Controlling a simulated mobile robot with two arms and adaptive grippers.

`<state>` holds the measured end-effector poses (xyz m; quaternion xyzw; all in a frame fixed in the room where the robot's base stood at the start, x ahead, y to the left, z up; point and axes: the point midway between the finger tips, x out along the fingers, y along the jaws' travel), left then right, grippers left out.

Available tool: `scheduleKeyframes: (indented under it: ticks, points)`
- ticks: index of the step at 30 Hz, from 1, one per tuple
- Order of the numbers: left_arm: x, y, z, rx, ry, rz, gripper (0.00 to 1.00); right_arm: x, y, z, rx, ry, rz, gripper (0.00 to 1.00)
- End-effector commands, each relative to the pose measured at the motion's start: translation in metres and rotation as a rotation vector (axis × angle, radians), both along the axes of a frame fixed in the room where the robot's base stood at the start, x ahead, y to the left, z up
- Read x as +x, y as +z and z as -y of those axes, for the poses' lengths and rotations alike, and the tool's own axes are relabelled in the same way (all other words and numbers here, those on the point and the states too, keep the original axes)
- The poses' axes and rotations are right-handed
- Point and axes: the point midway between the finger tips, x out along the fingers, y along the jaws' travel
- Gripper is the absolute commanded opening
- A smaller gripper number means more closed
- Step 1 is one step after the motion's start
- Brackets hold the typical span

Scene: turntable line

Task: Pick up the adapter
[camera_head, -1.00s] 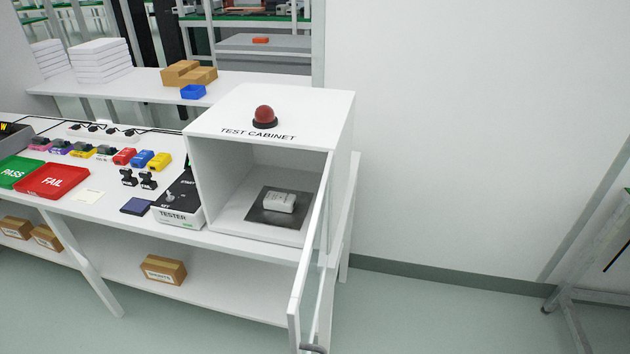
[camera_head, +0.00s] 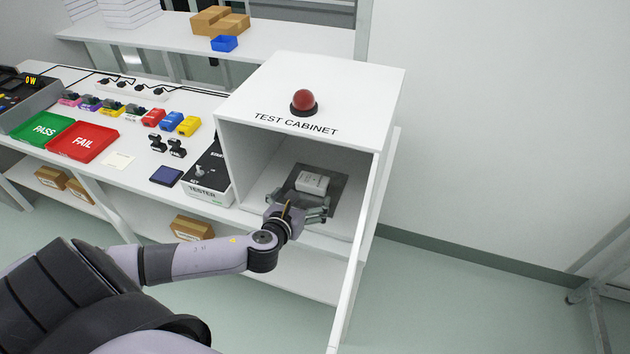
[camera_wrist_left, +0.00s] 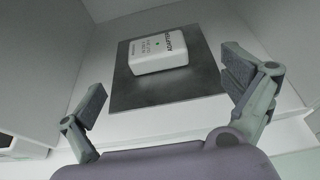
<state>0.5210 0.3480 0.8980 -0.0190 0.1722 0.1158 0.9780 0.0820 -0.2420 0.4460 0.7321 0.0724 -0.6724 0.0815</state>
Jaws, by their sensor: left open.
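The adapter (camera_head: 312,182) is a small white block lying on a dark square plate (camera_head: 331,198) inside the test cabinet (camera_head: 262,155). In the left wrist view the adapter (camera_wrist_left: 158,50) lies ahead, with printing on its top. My left gripper (camera_head: 301,203) is at the cabinet's open front, just short of the adapter. In the left wrist view my left gripper (camera_wrist_left: 162,88) has its fingers spread wide with nothing between them. The adapter is beyond the fingertips, not touched. My right gripper is not in view.
The cabinet door (camera_head: 352,285) stands open at the right of the opening. A tester box (camera_head: 208,178) stands left of the cabinet. Green (camera_head: 38,131) and red (camera_head: 83,142) trays and several coloured blocks lie further left. A red lamp (camera_head: 304,101) tops the cabinet.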

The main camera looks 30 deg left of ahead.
Motion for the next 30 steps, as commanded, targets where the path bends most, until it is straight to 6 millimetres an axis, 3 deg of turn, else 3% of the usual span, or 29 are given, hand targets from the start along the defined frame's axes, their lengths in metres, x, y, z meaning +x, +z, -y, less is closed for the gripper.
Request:
scheduleKeyframes:
  ticks: [3, 7, 14, 24, 30]
  points:
    - [0.024, -0.007, -0.006, -0.002, 0.004, 0.001, 0.98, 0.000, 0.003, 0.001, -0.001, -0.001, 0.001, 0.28]
    - [0.040, -0.014, -0.010, -0.001, 0.002, 0.000, 0.98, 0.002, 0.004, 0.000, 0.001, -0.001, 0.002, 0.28]
    - [0.053, -0.019, -0.013, -0.002, 0.001, -0.001, 0.98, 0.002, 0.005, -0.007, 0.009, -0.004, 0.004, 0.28]
    - [0.090, -0.030, -0.028, -0.002, 0.003, 0.000, 0.98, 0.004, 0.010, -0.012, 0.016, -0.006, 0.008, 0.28]
    - [0.097, -0.033, -0.029, -0.003, 0.001, -0.001, 0.98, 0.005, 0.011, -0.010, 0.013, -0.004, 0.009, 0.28]
